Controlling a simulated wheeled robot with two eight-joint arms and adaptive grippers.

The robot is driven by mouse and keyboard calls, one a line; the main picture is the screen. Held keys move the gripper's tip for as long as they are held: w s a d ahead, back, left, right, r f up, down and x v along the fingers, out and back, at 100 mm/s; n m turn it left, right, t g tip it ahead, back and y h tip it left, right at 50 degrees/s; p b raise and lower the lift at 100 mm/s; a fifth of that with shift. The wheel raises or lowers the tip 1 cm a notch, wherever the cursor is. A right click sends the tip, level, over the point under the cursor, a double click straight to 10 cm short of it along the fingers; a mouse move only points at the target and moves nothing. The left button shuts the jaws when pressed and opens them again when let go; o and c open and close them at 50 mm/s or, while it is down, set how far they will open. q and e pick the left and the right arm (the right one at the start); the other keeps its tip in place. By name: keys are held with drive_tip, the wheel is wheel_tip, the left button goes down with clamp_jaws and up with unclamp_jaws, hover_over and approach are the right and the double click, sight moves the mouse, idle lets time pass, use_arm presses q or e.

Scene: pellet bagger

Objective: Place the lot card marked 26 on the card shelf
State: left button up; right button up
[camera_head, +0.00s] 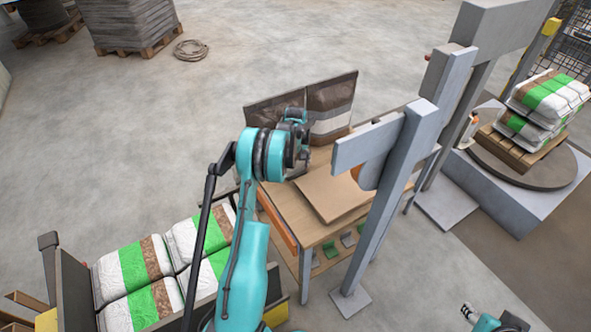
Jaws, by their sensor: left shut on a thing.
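My left gripper (297,117) is over the far side of the wooden table, close to the brown-and-white upright panels. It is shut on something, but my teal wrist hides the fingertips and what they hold. Small green and grey card-like pieces (330,249) sit in a row on a low level under the table's right side. They are too small to read, so I cannot tell which is marked 26. I cannot make out for certain which surface is the card shelf. Part of my right arm and gripper (469,312) shows at the bottom right, its jaws unclear.
The table (283,197) carries a flat brown board (325,190). A grey post frame (392,195) stands at its right. Green-and-white sacks (128,272) lie at lower left. Stacked sacks (548,98) sit on a round platform at right. Open floor lies at the back.

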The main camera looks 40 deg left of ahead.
use_arm(q)
drive_tip(key=shift+r, duration=0.15)
drive_tip(key=o, duration=0.8)
drive_tip(key=shift+f, duration=0.2)
drive_tip(key=o, duration=0.3)
drive_tip(key=shift+o, duration=0.2)
drive_tip(key=shift+r, duration=0.1)
